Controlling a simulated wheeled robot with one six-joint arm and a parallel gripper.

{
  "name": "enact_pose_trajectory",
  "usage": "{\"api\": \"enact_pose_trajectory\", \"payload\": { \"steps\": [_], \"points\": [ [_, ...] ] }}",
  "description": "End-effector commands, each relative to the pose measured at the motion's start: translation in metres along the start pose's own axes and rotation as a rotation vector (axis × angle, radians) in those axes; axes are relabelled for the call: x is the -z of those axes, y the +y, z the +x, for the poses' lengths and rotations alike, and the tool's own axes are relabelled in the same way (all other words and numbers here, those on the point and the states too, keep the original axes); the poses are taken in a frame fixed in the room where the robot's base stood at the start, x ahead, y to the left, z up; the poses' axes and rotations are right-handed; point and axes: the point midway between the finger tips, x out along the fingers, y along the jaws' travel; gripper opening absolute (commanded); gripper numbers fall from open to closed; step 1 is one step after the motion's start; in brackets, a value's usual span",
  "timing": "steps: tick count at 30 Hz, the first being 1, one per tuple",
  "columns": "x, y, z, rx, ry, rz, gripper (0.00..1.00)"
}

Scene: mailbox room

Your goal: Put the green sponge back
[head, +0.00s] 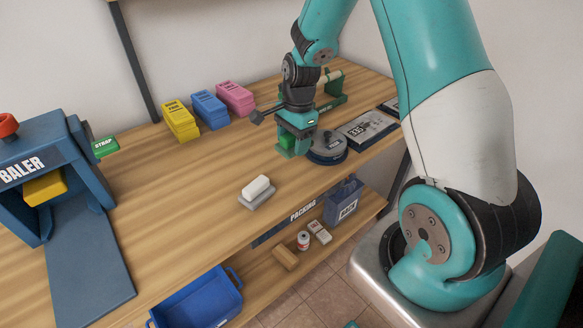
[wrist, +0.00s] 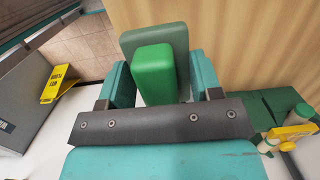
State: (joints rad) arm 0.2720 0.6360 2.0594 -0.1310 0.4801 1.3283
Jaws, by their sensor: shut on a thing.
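My gripper (head: 292,143) is over the wooden bench, left of the round dark tin, and is shut on the green sponge (head: 287,140). In the wrist view the bright green sponge (wrist: 155,73) stands between the two teal fingers of my gripper (wrist: 163,85). A darker green block or dish (wrist: 152,38) lies just beyond the sponge; I cannot tell whether the two touch. A white block (head: 256,186) rests on a grey dish (head: 262,201) nearer the front of the bench.
A round dark tin (head: 328,147) and a flat printed pack (head: 366,130) are right of my gripper. Yellow (head: 180,121), blue (head: 209,109) and pink (head: 235,97) stacks stand behind. A blue baler (head: 60,160) is at left. Bare wood (head: 180,185) lies between.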

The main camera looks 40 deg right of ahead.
Motion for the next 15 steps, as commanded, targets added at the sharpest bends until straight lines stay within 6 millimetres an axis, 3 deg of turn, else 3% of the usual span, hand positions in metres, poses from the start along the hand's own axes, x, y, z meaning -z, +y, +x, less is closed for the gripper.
{"api": "enact_pose_trajectory", "payload": {
  "steps": [3, 6, 15],
  "points": [
    [0.003, 0.001, 0.031, -0.005, -0.001, -0.001, 0.33],
    [0.005, 0.0, 0.049, -0.003, 0.0, -0.003, 0.33],
    [0.008, -0.001, 0.082, -0.003, 0.0, -0.005, 0.33]
  ]
}}
